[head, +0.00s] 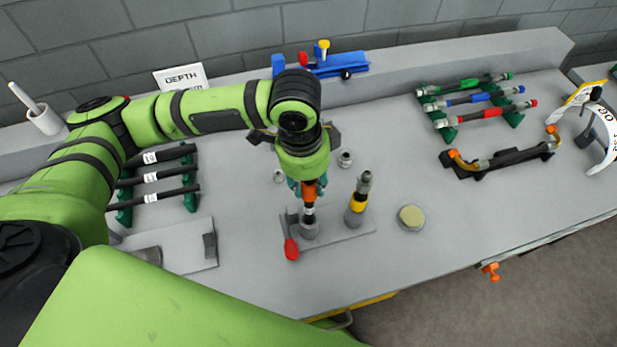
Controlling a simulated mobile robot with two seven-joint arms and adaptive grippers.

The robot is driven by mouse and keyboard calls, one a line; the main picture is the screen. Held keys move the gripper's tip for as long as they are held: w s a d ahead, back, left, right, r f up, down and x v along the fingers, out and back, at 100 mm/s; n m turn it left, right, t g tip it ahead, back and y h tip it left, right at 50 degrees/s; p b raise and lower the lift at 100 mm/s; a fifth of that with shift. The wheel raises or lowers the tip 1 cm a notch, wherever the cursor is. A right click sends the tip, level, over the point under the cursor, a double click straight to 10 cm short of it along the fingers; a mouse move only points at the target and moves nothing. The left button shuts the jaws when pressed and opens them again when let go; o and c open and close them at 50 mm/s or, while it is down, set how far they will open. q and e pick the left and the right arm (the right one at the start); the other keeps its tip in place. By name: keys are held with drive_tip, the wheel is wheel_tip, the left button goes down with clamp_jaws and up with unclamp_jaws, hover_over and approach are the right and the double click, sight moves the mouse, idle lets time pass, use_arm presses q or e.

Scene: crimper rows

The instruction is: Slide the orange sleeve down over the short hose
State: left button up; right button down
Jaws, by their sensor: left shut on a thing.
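My left gripper (308,184) points down at the middle of the bench, its teal fingertips shut on the orange sleeve (310,194). The sleeve is directly above or around the top of the short hose (309,212); the gripper hides how far it overlaps. The short hose is dark with a pale band and stands upright in a grey round holder (309,231) on a grey base plate (340,237). My right gripper is not in view.
A second upright hose with a yellow sleeve (357,202) stands close to the right. A red lever (291,249) is at the plate's front left. A pale round disc (411,217) lies farther right. Racks of black hoses (170,177) and coloured hoses (483,113) flank the work area.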

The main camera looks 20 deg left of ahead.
sight(309, 205)
use_arm(q)
drive_tip(key=shift+f+b, duration=2.05)
drive_tip(key=shift+f, duration=2.95)
drive_tip(key=o, duration=1)
drive_tip(key=shift+r, duration=0.1)
wheel_tip(309, 205, up, 12)
drive_tip(key=shift+s+a, duration=0.3)
drive_tip(key=shift+a, duration=0.1)
